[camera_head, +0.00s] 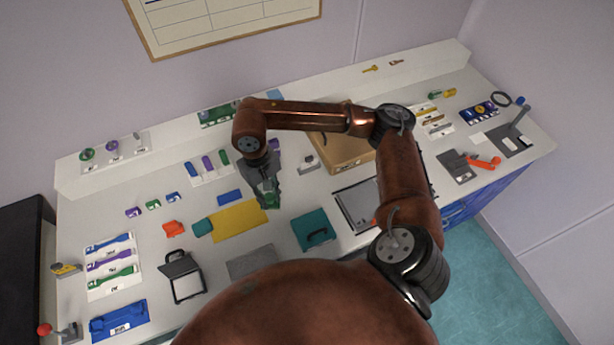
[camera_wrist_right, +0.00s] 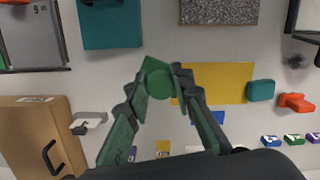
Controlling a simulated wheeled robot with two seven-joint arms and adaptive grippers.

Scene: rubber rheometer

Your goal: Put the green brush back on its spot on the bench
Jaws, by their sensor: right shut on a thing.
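My right gripper (camera_head: 268,198) is above the bench (camera_head: 330,190), beside the right end of a yellow mat (camera_head: 238,224). It is shut on a small green thing (camera_head: 270,203), probably the green brush, mostly hidden by the fingers. In the wrist view the green brush (camera_wrist_right: 158,82) shows as a round green end between the fingertips (camera_wrist_right: 163,76). The yellow mat (camera_wrist_right: 225,82) lies behind and to the right of them there. I cannot tell how far above the bench the brush is. Which spot belongs to the brush is not clear. My left gripper is not in view.
A teal case (camera_head: 314,230) lies right of the mat, a teal block (camera_head: 203,227) at its left end. A cardboard box (camera_head: 340,155) stands behind my right arm. A blue block (camera_head: 230,197) lies behind the mat. A grey pad (camera_head: 252,262) lies in front.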

